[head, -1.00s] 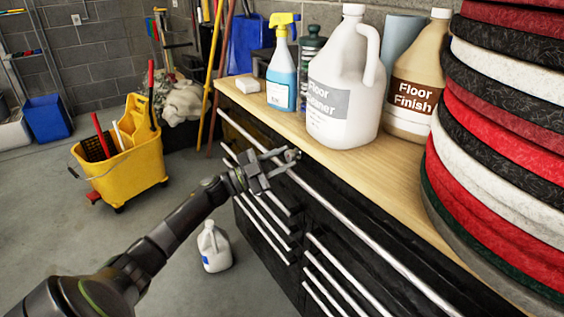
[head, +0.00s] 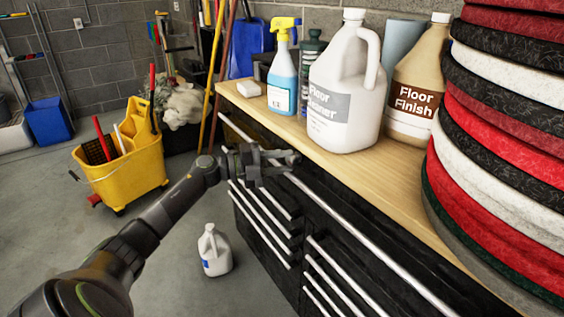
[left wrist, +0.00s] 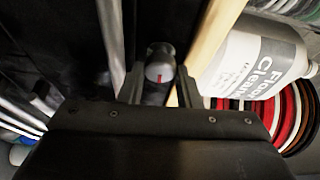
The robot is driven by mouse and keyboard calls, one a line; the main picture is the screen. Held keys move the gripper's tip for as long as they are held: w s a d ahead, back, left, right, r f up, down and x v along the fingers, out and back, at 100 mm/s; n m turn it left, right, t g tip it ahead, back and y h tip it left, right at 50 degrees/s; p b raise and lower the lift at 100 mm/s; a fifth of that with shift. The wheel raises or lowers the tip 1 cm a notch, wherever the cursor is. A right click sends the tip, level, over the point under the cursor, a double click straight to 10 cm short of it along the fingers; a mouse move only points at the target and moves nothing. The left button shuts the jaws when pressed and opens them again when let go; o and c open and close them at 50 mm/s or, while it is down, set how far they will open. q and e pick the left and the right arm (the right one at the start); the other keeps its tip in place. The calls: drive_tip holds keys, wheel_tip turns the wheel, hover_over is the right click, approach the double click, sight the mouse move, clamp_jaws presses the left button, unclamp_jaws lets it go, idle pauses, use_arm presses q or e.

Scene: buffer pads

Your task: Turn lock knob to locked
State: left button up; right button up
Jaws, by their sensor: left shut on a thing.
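The lock knob (left wrist: 160,66) is a small rounded grey knob with a short red mark on its face, on the front of the black tool chest (head: 262,225). In the left wrist view the red mark runs up and down the picture. My left gripper (head: 290,158) is at the chest's upper front edge, just under the wooden top, with its fingers on either side of the knob and shut on it. In the head view the gripper mostly hides the knob. My right gripper is not in view.
A floor cleaner jug (head: 343,85), a floor finish jug (head: 415,85) and a blue spray bottle (head: 281,75) stand on the wooden top (head: 390,170). Stacked floor pads (head: 505,130) rise at the right. A yellow mop bucket (head: 125,165) and a white jug (head: 214,250) stand on the floor.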

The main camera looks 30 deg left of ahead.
use_arm(q)
drive_tip(key=shift+f+m, duration=0.1)
drive_tip(key=shift+m, duration=0.4)
